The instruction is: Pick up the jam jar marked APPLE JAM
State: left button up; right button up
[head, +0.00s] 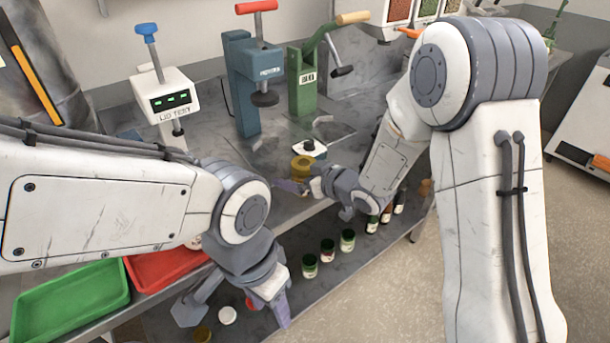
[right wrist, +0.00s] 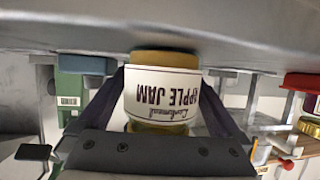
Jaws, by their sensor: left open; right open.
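The jam jar (right wrist: 160,95) shows upside down in the right wrist view, with APPLE JAM readable on its white label and golden bands above and below it. In the head view its golden top (head: 301,163) stands on the grey worktop near the front edge. My right gripper (right wrist: 163,78) is open, with one dark finger on each side of the jar; I cannot tell whether they touch it. In the head view this gripper (head: 300,186) is beside the jar, partly hiding it. My left gripper (head: 232,314) is open in front of the bench, low, away from the jar.
A white device with a black top (head: 309,148) is just behind the jar. A green press (head: 305,85), a blue press (head: 243,80) and the LID TEST unit (head: 165,98) stand farther back. Green (head: 70,300) and red (head: 160,272) trays are left.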

jog(key=c, duration=1.5)
grip_shut()
jog(key=shift+r, duration=0.15)
